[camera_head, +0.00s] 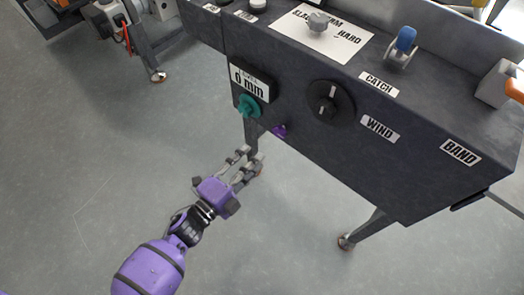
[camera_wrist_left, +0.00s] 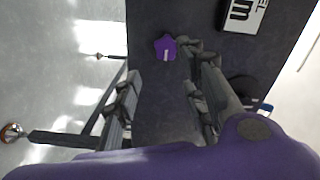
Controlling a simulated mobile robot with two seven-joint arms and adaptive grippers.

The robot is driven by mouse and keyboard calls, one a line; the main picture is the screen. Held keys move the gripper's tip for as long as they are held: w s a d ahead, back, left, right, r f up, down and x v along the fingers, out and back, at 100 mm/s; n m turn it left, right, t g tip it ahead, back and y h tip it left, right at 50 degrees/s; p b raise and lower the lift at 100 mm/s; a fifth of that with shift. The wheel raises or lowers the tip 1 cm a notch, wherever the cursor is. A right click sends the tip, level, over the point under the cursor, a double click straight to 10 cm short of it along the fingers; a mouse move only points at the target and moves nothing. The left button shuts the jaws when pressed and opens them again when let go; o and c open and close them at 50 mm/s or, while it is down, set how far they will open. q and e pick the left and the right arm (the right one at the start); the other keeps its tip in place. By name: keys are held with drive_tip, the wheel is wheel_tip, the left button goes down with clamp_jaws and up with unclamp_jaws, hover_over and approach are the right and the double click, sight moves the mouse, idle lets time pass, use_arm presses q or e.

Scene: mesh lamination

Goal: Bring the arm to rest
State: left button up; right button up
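My left gripper (camera_head: 251,157) is in front of the lower left part of a dark machine panel (camera_head: 300,133), over the floor in the head view. Its fingers are apart with nothing between them; the left wrist view also shows the spread fingers (camera_wrist_left: 157,78). A purple knob (camera_head: 279,131) on the panel's lower edge is just beyond the fingers. In the left wrist view the purple knob (camera_wrist_left: 165,46) shows beside the tip of the right-hand finger; whether they touch I cannot tell. My right arm and gripper are not in view.
The panel also has a teal knob (camera_head: 249,106) under a "0 mm" display (camera_head: 249,82), a black dial (camera_head: 329,102) and a blue-topped catch switch (camera_head: 404,42). A machine leg (camera_head: 366,229) stands to the right. Open grey floor (camera_head: 80,180) lies left of my arm.

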use_arm(q)
drive_tip(key=shift+s+a, duration=0.25)
drive_tip(key=shift+s, duration=0.15)
idle(0.3)
